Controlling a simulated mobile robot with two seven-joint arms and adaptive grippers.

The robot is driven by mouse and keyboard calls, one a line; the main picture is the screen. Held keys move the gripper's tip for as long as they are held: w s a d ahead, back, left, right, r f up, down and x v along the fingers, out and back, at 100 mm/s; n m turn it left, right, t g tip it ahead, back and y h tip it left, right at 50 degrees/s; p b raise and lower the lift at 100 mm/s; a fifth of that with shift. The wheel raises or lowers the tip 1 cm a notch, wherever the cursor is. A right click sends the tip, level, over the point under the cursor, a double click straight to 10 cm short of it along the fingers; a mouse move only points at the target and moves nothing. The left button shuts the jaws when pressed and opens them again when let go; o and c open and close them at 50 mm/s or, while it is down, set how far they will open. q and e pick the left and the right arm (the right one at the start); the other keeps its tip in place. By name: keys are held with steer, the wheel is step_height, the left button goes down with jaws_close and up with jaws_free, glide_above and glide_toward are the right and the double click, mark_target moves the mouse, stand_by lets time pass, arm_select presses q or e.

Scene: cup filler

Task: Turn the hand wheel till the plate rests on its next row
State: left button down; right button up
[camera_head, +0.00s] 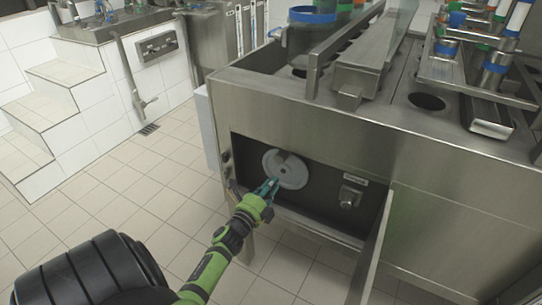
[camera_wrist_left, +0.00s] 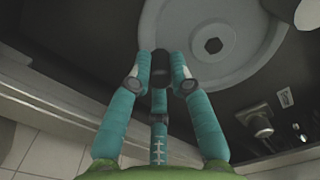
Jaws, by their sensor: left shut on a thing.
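The hand wheel (camera_head: 292,173) is a light grey disc on the dark recessed panel in the machine's front; it fills the top of the left wrist view (camera_wrist_left: 245,35). My left gripper (camera_head: 268,188) is at the wheel's lower left edge. In the left wrist view, its teal fingers (camera_wrist_left: 160,78) are closed around a dark handle (camera_wrist_left: 160,62) at the wheel's rim. The fingers partly hide this handle. The metal top of the machine (camera_head: 400,88) has round holes and cups; I cannot tell which row the plate rests on. My right gripper is not in view.
A small metal knob (camera_head: 349,195) sits right of the wheel, below a label. An open door (camera_head: 372,250) stands out at the recess's right side. Cups (camera_head: 497,68) stand on the machine top. White steps (camera_head: 55,110) are at left, with clear tiled floor between.

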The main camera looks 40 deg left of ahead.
arm_select(q)
steer(key=shift+a, duration=0.15)
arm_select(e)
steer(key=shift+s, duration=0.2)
arm_select(q)
steer(key=c, duration=1.1)
jaws_free()
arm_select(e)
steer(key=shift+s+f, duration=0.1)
arm_select(q)
steer(key=shift+s, duration=0.15)
steer(key=shift+s+d, duration=0.25)
steer(key=shift+s, duration=0.15)
steer(key=v, duration=1.1)
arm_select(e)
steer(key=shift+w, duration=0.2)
